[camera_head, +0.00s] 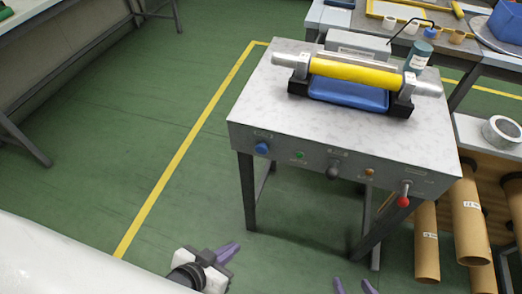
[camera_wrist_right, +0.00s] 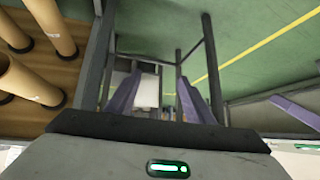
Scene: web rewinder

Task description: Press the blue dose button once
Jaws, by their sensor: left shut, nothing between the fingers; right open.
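The blue button (camera_head: 262,148) is on the front panel of the grey machine table (camera_head: 300,128), at the panel's left end. My left gripper (camera_head: 232,248) is low in the head view, below and left of the button and well apart from it. Its purple fingers are together with nothing between them. My right gripper (camera_head: 353,285) shows only its purple fingertips at the bottom edge, spread apart. In the right wrist view its fingers (camera_wrist_right: 158,90) are open and empty, with table legs beyond.
The front panel also has a green button (camera_head: 299,155), a dark knob (camera_head: 333,172), an orange button (camera_head: 369,173) and a red-tipped lever (camera_head: 403,200). A yellow roller (camera_head: 355,72) lies on top. Brown tubes (camera_head: 468,225) stand at right. Green floor at left is clear.

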